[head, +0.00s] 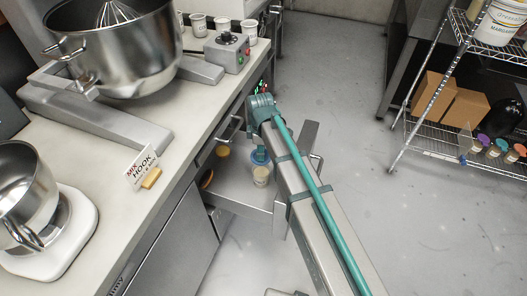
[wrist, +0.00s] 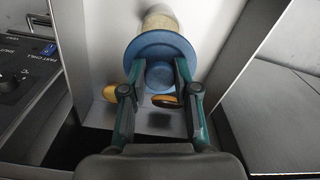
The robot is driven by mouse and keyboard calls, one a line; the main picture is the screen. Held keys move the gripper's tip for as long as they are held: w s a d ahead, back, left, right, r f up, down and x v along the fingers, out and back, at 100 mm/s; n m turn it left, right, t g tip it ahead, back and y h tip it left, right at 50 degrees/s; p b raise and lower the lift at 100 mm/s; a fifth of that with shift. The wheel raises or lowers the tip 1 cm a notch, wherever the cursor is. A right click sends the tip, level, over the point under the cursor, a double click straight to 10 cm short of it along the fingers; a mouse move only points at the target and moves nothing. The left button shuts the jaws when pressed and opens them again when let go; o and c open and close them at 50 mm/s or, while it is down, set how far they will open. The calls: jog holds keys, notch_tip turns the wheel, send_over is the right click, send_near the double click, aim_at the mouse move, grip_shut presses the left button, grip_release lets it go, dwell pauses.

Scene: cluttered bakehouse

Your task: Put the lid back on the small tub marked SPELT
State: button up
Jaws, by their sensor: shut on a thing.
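My gripper (wrist: 159,70) is shut on the raised middle of a round blue lid (wrist: 160,47), with one finger on each side. In the head view the lid (head: 257,158) is under my gripper, over the open drawer. A small cream tub (head: 261,177) stands in the drawer just in front of the lid. In the wrist view the tub (wrist: 160,20) is beyond the lid, which hides part of it. No marking on the tub can be read, and I cannot tell whether lid and tub touch.
The open drawer (head: 238,199) has raised walls close around my gripper. The counter above holds a large mixer bowl (head: 125,50) and a HOOK card (head: 141,166). A wire rack (head: 437,85) stands right, beyond clear floor.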

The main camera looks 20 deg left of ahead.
jog(key=shift+s+f+b, duration=0.1)
jog(key=shift+f+b, duration=1.5)
jog(key=shift+f, duration=1.55)
jog(key=shift+p, duration=0.3)
jog(key=shift+f+p, duration=0.15)
jog(key=shift+p, duration=0.25)
dwell(1.0)
jog(key=o, duration=1)
jog(key=shift+o, duration=0.4)
jog(key=o, duration=0.4)
